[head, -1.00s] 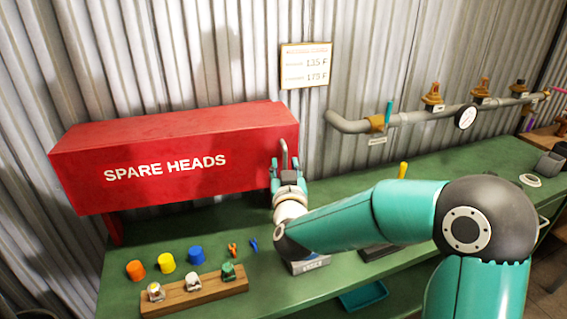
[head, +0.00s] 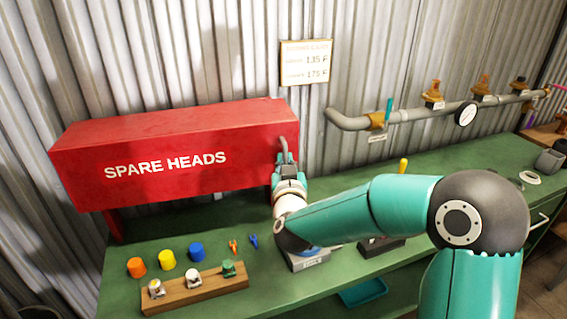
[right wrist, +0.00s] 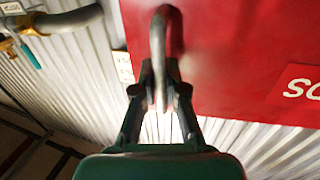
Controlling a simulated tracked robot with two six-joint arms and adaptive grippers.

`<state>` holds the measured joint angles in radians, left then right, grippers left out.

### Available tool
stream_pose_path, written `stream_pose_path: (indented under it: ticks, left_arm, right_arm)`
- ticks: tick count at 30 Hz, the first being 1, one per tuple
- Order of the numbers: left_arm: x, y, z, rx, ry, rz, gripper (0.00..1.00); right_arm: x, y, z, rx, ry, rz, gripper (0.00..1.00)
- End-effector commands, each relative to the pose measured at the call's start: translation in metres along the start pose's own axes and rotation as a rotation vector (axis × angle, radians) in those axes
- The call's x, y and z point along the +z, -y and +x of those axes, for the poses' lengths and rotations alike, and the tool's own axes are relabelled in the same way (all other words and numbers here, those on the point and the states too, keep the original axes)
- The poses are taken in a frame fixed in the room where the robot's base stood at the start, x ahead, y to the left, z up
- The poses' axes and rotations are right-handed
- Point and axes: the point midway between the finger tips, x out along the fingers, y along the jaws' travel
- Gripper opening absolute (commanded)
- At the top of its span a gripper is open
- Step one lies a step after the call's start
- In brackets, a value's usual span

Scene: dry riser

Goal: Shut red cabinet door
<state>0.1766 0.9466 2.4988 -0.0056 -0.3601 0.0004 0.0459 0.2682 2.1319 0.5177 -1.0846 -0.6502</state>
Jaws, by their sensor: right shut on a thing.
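The red cabinet (head: 240,160), lettered "SPARE HEADS", stands raised above the back left of the green bench. Its front door looks flat in line with the box in the head view; any small gap cannot be made out. A grey curved handle (head: 284,150) is at the door's right edge. My right gripper (head: 286,172) is at this handle, shut on it. In the right wrist view the handle (right wrist: 158,45) runs down between the two fingers (right wrist: 160,90), with the red door (right wrist: 230,50) behind. My left gripper is not in view.
The green bench (head: 440,165) holds a wooden block (head: 195,288) with sprinkler heads, orange, yellow and blue caps (head: 167,260), and small clips. A grey pipe (head: 410,117) with valves and a gauge runs along the corrugated wall at right.

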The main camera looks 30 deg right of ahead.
Motion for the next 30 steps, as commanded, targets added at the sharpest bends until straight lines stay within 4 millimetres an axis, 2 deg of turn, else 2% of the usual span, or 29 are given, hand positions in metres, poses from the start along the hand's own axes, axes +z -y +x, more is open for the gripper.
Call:
stream_pose_path:
  ticks: [4,12,22,23,27,30]
  left_arm:
    - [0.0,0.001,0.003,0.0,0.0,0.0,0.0]
    - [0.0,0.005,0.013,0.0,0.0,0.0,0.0]
    - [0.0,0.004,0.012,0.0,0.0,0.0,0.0]
    - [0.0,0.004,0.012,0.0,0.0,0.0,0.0]
    - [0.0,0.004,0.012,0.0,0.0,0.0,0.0]
    - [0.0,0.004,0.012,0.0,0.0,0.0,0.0]
  right_arm:
    - [0.001,0.003,0.01,-0.02,-0.002,0.003,0.0]
    - [0.001,0.011,0.053,-0.107,-0.003,0.002,0.0]
    - [-0.003,0.013,0.058,-0.119,-0.006,-0.001,0.0]
    - [-0.003,0.013,0.058,-0.119,-0.007,-0.001,0.12]
    - [-0.002,0.013,0.058,-0.119,-0.004,-0.001,0.36]
    - [-0.001,0.013,0.058,-0.119,-0.002,-0.001,0.37]
